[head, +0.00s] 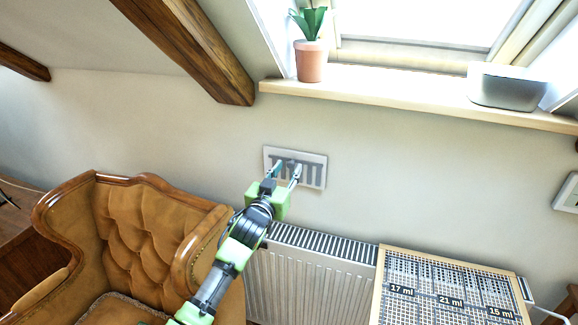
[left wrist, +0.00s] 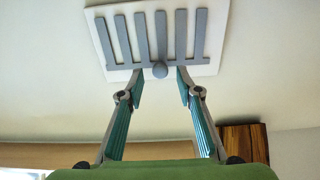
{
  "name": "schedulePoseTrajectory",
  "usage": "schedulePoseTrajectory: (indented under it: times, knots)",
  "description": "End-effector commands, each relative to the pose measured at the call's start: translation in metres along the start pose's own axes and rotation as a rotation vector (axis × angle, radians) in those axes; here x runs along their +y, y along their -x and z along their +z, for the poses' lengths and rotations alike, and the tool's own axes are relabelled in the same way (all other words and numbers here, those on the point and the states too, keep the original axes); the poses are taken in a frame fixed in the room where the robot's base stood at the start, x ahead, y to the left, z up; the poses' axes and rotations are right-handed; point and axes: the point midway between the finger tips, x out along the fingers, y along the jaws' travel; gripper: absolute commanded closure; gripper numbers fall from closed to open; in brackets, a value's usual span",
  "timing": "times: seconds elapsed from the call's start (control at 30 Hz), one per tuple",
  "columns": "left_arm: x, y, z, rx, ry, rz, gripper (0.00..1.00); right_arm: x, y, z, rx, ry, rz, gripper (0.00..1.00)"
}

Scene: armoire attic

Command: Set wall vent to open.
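The wall vent (head: 316,176) is a white rectangular plate with grey slats on the wall below the window sill. In the left wrist view the vent (left wrist: 216,42) fills the top middle, with a small round grey knob (left wrist: 160,70) on its slider bar. My left gripper (head: 284,169) is in front of the vent, partly hiding it. In the left wrist view my left gripper (left wrist: 160,77) is open, with one fingertip on each side of the knob and gaps between. Whether the fingertips touch the plate is unclear. My right gripper is not in view.
A ribbed radiator (head: 305,275) stands below the vent. A tufted brown armchair (head: 140,235) is at left. A gridded rack with labels (head: 445,285) is at lower right. The sill (head: 400,95) holds a potted plant (head: 311,62) and a grey device (head: 505,88).

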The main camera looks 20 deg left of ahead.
Motion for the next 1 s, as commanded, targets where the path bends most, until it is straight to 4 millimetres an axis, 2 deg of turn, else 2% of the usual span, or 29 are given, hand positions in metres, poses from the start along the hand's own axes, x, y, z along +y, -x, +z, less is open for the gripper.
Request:
schedulePoseTrajectory:
  times: [0.2, 0.53, 0.57, 0.67, 0.7, 0.87, 1.0]
  knots:
    - [0.000, -0.017, 0.000, -0.001, 0.001, 0.000, 0.68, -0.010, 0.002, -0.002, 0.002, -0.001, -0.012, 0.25]
    - [0.000, -0.020, 0.001, -0.001, 0.000, 0.000, 0.68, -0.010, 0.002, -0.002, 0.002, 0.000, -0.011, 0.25]
    - [0.000, -0.020, 0.001, -0.001, 0.000, 0.000, 0.70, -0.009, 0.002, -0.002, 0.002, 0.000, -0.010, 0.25]
    - [0.000, -0.019, 0.001, -0.001, 0.000, 0.000, 0.96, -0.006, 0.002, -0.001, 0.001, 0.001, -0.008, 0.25]
    - [0.000, -0.019, 0.001, -0.001, 0.000, 0.000, 1.00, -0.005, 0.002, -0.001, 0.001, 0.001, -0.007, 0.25]
    - [-0.001, -0.019, 0.000, -0.001, 0.000, 0.000, 1.00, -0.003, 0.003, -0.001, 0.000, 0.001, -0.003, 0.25]
    - [-0.016, -0.019, -0.001, -0.003, -0.003, -0.002, 1.00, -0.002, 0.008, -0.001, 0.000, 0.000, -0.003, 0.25]
